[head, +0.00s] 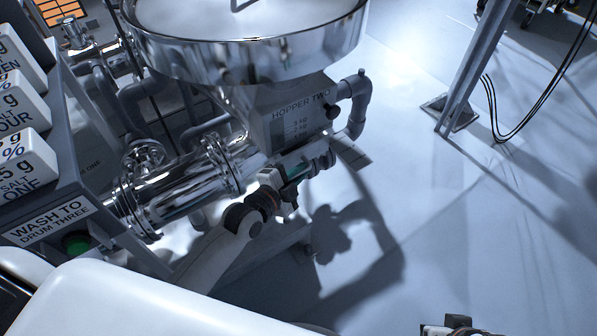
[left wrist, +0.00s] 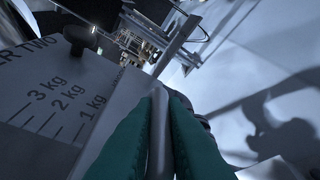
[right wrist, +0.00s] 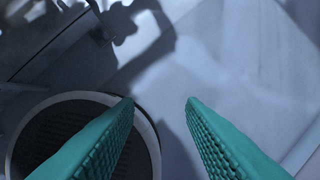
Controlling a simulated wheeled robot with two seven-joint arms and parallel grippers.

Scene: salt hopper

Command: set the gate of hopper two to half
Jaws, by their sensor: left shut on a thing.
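Hopper two (head: 252,100) is a shiny steel funnel with a grey body below, labelled "HOPPER TW…" in the head view. Its kg scale (left wrist: 62,105) shows in the left wrist view. My left gripper (head: 298,172) is at the hopper's lower outlet. Its green fingers are shut on a narrow grey bar (left wrist: 159,128), which looks like the gate's handle. A flat grey plate (head: 349,151) sticks out right of the outlet; the gate's opening is hidden, so I cannot tell its setting. My right gripper (right wrist: 160,102) is open and empty above the floor.
A shiny horizontal pipe (head: 190,185) runs left of the outlet. A steel post (head: 473,75) rises at right. The floor between is clear.

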